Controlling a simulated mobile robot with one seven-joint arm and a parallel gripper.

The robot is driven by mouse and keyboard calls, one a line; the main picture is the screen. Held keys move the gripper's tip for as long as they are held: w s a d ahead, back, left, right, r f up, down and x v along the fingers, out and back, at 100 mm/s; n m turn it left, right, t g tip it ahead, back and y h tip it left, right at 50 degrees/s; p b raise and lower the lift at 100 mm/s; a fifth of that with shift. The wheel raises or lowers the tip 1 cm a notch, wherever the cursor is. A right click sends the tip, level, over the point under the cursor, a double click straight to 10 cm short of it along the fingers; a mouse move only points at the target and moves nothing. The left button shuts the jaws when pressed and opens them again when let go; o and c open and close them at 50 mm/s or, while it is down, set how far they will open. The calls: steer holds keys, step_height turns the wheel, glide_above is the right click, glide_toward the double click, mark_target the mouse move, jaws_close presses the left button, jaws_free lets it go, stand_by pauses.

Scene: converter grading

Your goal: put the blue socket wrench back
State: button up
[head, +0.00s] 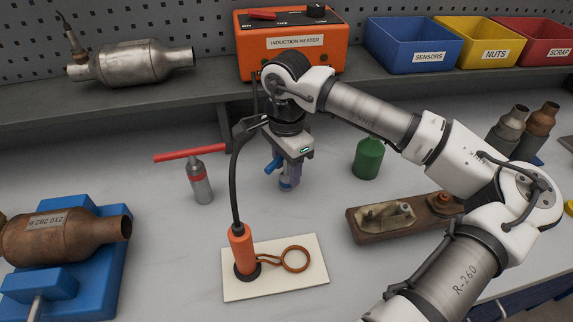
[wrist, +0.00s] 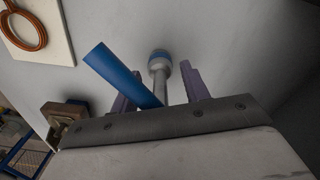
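The blue socket wrench (wrist: 113,74) shows in the wrist view as a blue bar handle, a thin grey shaft and a socket with a blue ring. Its handle slants up and left across the left finger. My gripper (wrist: 158,90) has its two purple fingers on either side of the shaft, with gaps visible on both sides, so it looks open. In the head view, my gripper (head: 286,172) points down above the middle of the bench, and the wrench (head: 288,184) is mostly hidden by it. I cannot tell whether its socket touches the bench.
A red-handled wrench (head: 200,182) stands to the left. An orange coil tool (head: 241,252) on a pale board (head: 312,277) is in front, its black cable rising close beside my gripper. A green bottle (head: 368,158) and a brown tray (head: 362,235) are at right, a blue cradle (head: 95,285) at left.

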steer(key=shift+r, duration=0.1)
step_height(320, 180, up, 12)
steer(key=shift+r+b, duration=0.1)
steer(key=shift+b, duration=0.55)
